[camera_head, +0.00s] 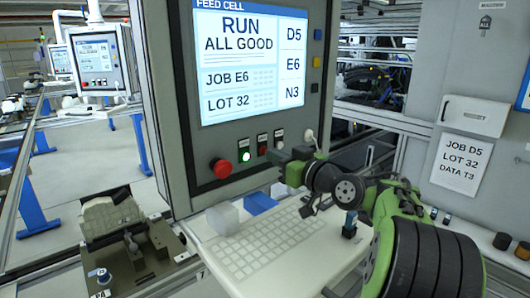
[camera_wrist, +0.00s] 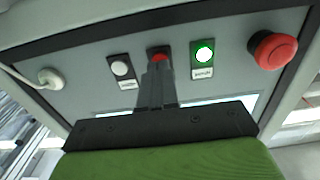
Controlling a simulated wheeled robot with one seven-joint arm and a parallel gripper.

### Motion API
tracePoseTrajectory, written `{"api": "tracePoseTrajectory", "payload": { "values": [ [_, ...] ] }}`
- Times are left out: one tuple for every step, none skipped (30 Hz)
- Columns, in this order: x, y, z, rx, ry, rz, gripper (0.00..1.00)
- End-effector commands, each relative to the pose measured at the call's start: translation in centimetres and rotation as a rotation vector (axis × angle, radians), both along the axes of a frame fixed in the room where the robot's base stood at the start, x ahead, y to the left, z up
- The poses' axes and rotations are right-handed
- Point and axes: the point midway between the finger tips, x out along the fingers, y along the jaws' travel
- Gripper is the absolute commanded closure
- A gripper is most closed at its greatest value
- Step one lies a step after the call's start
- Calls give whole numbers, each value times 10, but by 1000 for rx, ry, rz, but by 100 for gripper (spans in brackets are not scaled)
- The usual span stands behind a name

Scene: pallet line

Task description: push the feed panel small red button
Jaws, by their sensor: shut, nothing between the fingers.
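The small red button (camera_wrist: 158,51) sits on the lower part of the grey feed panel (camera_head: 180,110), between a lit green button (camera_wrist: 203,52) and a white button (camera_wrist: 120,68). In the wrist view my gripper (camera_wrist: 157,66) is shut and empty, its fingertips lined up with the small red button and covering part of it. I cannot tell if they touch it. In the head view my gripper (camera_head: 270,155) is close to the panel's button row, and the small red button (camera_head: 262,150) shows just beside the tips.
A large red mushroom button (camera_head: 220,168) sits left of the green button in the head view. A cable plug (camera_head: 309,135) is at the row's right end. A keyboard (camera_head: 250,245) on a shelf, a blue block (camera_head: 260,203) and a whitish block (camera_head: 222,217) lie below.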

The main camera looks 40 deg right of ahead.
Motion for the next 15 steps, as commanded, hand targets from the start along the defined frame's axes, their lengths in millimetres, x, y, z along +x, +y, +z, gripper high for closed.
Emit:
{"api": "tracePoseTrajectory", "payload": {
  "values": [
    [1, 0, 0, 0, 0, 1, 100],
    [1, 0, 0, 0, 0, 1, 100],
    [2, 0, 0, 0, 0, 1, 100],
    [2, 0, 0, 0, 0, 1, 100],
    [3, 0, 0, 0, 0, 1, 100],
    [4, 0, 0, 0, 0, 0, 100],
    [4, 0, 0, 0, 0, 0, 100],
    [4, 0, 0, 0, 0, 0, 100],
    [5, 0, 0, 0, 0, 0, 100],
    [5, 0, 0, 0, 0, 0, 100],
    [6, 0, 0, 0, 0, 0, 100],
    [6, 0, 0, 0, 0, 0, 100],
    [7, 0, 0, 0, 0, 0, 100],
    [7, 0, 0, 0, 0, 0, 100],
    [8, 0, 0, 0, 0, 1, 100]
  ]
}}
